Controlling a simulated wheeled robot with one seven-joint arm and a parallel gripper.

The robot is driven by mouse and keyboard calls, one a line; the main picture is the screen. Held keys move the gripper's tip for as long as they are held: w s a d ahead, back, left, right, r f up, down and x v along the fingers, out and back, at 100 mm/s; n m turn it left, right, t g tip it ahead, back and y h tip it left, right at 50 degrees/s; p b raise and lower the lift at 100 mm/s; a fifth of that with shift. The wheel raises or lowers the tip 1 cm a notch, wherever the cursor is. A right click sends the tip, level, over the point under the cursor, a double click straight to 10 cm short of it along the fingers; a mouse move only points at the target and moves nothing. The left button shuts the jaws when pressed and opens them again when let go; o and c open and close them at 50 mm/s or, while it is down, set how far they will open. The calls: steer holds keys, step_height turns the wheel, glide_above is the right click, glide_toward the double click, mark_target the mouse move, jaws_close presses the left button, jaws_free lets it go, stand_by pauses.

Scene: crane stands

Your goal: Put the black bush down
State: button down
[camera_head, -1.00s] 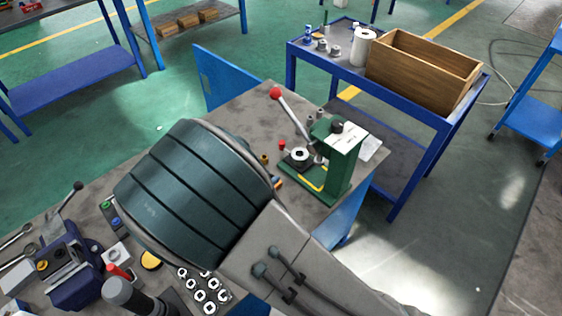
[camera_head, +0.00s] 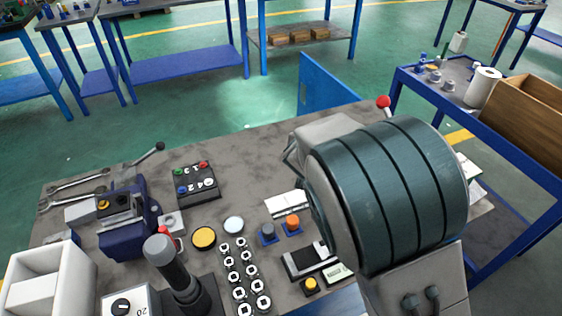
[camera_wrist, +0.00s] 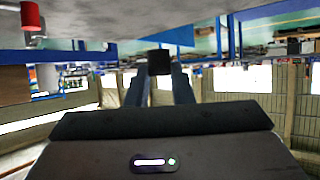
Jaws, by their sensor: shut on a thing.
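The black bush (camera_wrist: 159,60) shows in the wrist view as a small dark block between the tips of my two fingers. My gripper (camera_wrist: 159,70) is shut on it and holds it clear of the surfaces in view. In the head view my big dark arm link hides both gripper and bush. The grey workbench (camera_head: 130,172) spreads below and left of the arm.
On the bench stand a blue vise (camera_head: 127,222), a button box (camera_head: 198,184), a yellow disc (camera_head: 204,237), rows of metal nuts (camera_head: 245,283) and a dark upright post (camera_head: 172,262). A wooden crate (camera_head: 530,118) stands on a blue table at right. The bench's back middle is bare.

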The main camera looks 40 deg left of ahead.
steer(key=shift+w+a+r+n+y, duration=0.2)
steer(key=shift+w+a+n+y, duration=0.1)
steer(key=shift+w, duration=0.15)
steer(key=shift+s+a+f, duration=0.1)
steer(key=shift+a+f, duration=0.05)
steer(key=shift+a, duration=0.2)
glide_above(275, 164)
step_height(275, 164, down, 6)
steer(key=shift+a+f, duration=0.1)
steer(key=shift+f, duration=0.15)
step_height(275, 164, down, 4)
steer(key=shift+f+b, duration=0.1)
steer(key=shift+b, duration=0.85)
steer(key=c, duration=1.3)
jaws_free()
steer(key=shift+o, duration=0.2)
